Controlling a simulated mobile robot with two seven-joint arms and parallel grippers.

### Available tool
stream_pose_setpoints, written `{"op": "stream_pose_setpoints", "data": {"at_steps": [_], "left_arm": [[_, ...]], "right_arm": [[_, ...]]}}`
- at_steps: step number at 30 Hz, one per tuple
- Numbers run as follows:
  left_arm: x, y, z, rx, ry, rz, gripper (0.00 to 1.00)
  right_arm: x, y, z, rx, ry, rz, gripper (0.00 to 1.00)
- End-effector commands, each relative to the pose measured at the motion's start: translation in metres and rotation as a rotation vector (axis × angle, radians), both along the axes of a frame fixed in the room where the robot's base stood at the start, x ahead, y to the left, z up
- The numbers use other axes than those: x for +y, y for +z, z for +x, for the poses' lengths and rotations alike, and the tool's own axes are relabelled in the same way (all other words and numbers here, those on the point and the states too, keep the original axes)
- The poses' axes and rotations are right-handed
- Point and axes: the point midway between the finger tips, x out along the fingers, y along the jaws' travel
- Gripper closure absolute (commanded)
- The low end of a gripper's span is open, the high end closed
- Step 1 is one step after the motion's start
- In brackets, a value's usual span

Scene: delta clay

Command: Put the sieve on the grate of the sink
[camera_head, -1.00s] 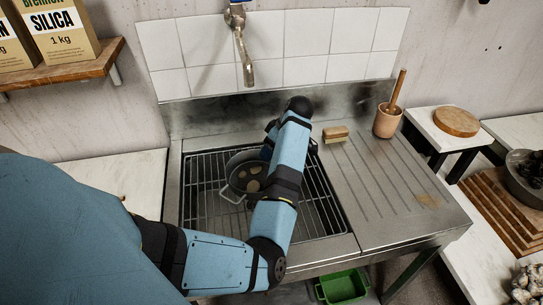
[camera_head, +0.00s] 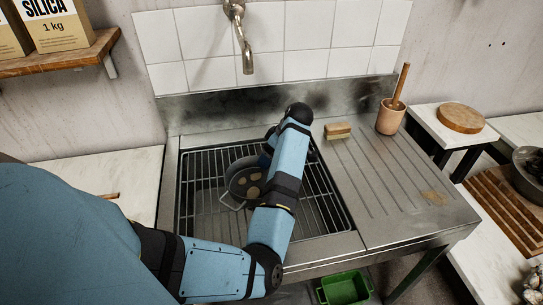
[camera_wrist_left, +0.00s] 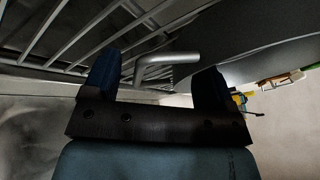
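The sieve (camera_head: 236,188) is a dark round pan-like bowl with loop handles, and pale brown spots show inside it. It appears over the left-centre part of the sink's grate (camera_head: 317,200); I cannot tell if it rests on the bars. My left gripper (camera_wrist_left: 157,78) is at the sieve's far right side, mostly hidden by my forearm in the head view. In the left wrist view its fingers are apart, with a grey metal handle between them that is not clamped. Grate bars (camera_wrist_left: 85,35) show beside it. My right gripper is out of view.
A sponge-like brush (camera_head: 338,131) and a cup with a wooden pestle (camera_head: 390,117) stand on the drainboard (camera_head: 395,180). A faucet (camera_head: 243,45) hangs behind the sink. A green bin (camera_head: 345,288) is below. The drainboard's middle is clear.

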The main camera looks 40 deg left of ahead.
Motion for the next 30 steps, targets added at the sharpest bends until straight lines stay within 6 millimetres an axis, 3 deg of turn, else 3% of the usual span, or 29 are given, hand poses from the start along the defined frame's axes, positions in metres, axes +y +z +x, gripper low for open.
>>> {"op": "stream_pose_setpoints", "data": {"at_steps": [10,22,30], "left_arm": [[-0.003,0.011,0.003,-0.002,-0.001,0.0,0.21],[-0.032,0.084,0.027,-0.004,-0.001,-0.003,0.21],[-0.041,0.108,0.035,0.0,0.0,0.0,0.21]], "right_arm": [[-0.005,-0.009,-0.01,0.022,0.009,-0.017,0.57],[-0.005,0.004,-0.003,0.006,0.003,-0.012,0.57],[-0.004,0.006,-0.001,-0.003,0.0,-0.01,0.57]]}}
